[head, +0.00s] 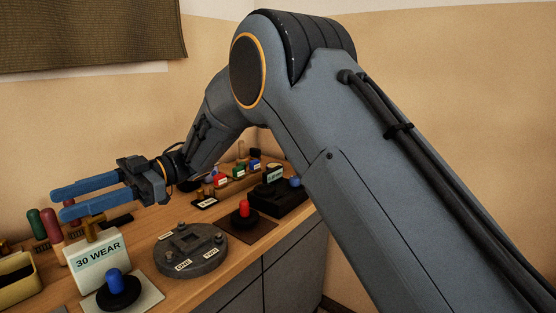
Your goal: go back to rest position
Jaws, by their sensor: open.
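My gripper (97,197) is at the left of the head view, with two long blue fingers pointing left. The fingers are apart and nothing shows between them. It is above the wooden counter (220,278), over the back of a white sign (98,260) reading "30 WEAR". My grey arm crosses the view from the lower right, bends at the top and comes down to the gripper. The arm hides part of the counter's far right end.
A round grey fixture (191,250) with labels stands mid-counter. A blue-knobbed piece (117,287) on a pale plate is in front of the sign. A red-knobbed piece (244,212) and a black box (277,199) stand farther right. Colored handles and a yellow bin (18,282) are at left.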

